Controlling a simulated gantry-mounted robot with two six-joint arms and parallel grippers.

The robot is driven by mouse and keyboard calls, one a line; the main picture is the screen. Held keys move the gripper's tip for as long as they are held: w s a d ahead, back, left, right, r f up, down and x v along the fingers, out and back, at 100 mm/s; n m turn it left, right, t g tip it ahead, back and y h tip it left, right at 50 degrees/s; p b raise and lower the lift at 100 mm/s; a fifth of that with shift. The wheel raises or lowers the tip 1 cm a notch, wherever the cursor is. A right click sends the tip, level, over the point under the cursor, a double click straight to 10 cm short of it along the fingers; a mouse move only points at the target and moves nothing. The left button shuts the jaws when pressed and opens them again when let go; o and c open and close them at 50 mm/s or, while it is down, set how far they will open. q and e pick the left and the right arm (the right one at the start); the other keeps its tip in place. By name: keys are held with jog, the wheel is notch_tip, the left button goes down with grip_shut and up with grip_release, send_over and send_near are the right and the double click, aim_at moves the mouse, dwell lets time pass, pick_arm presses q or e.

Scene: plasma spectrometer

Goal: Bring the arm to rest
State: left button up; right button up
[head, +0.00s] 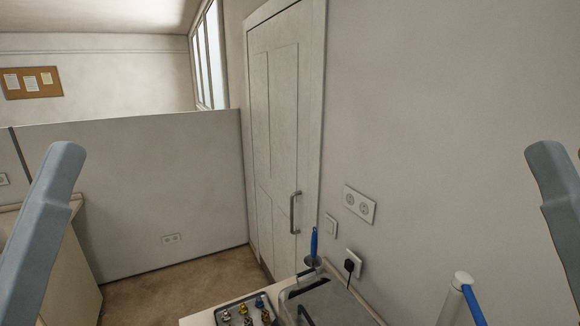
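My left arm (42,225) shows as a grey link at the left edge of the head view. My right arm (560,215) shows as a grey link at the right edge. Both links stand raised and slightly tilted, apart from everything around them. Neither gripper is in the picture, so I cannot see whether either holds anything.
A bench (196,319) at the bottom holds a tray of small coloured fittings (243,312) and a grey box-like device (322,292). A blue-handled tool (314,243) stands behind it. A white cylinder (455,300) with a blue part is lower right. A closed door (283,150) stands behind.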

pick_arm(q)
notch_tip(320, 180, up, 18)
jog(key=p, duration=1.3)
jog(key=shift+f+p, duration=0.25)
jog(key=shift+p, duration=0.1)
pick_arm(e)
notch_tip(320, 180, up, 18)
jog(key=shift+f, duration=0.25)
dwell(2.4)
